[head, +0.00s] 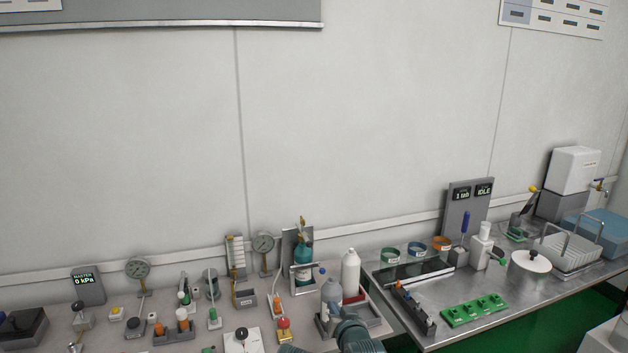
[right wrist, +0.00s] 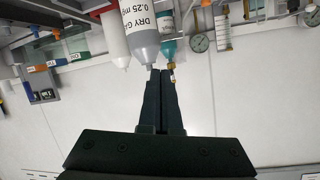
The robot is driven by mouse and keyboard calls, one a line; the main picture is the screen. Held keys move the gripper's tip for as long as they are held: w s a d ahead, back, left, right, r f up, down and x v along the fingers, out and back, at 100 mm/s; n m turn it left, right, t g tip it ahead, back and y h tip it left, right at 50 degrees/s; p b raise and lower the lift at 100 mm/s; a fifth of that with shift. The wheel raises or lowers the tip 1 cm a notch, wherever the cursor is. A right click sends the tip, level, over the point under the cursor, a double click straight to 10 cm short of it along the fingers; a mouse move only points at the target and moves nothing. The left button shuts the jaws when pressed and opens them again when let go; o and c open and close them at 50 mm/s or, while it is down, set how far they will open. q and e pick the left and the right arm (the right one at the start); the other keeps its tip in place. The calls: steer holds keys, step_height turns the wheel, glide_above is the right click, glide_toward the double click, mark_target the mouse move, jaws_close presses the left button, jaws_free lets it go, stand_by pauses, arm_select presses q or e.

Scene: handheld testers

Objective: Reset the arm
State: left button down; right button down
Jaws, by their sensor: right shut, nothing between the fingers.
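My right gripper (right wrist: 163,78) is shut and empty in the right wrist view, its two dark fingers together. That view is upside down. The fingertips overlap the picture just below a grey bottle labelled "DRY GAS" (right wrist: 142,40) and a teal cylinder (right wrist: 168,48); I cannot tell whether they touch. In the head view, a dark teal part of my arm (head: 356,335) rises at the bottom edge, in front of the grey bottle (head: 331,292). My left gripper is not in view.
The left bench holds gauges (head: 138,268), a white bottle (head: 350,272), the teal cylinder (head: 303,254) and several small testers. The right metal table (head: 455,340) holds a green rack (head: 474,310), a lidded pot (head: 529,270) and a wire rack (head: 572,252).

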steer(key=s+a+f+n+g+h+p, duration=0.1)
steer(key=s+a+f+n+g+p, duration=0.15)
steer(key=s+f+g, duration=0.45)
steer(key=s+d+n+g+h+p, duration=0.2)
steer(key=s+g, duration=0.5)
steer(key=s, duration=0.8)
steer(key=shift+s+d+f+h+p, duration=0.4)
steer(key=shift+d+h+p, duration=0.3)
steer(key=shift+p, duration=0.35)
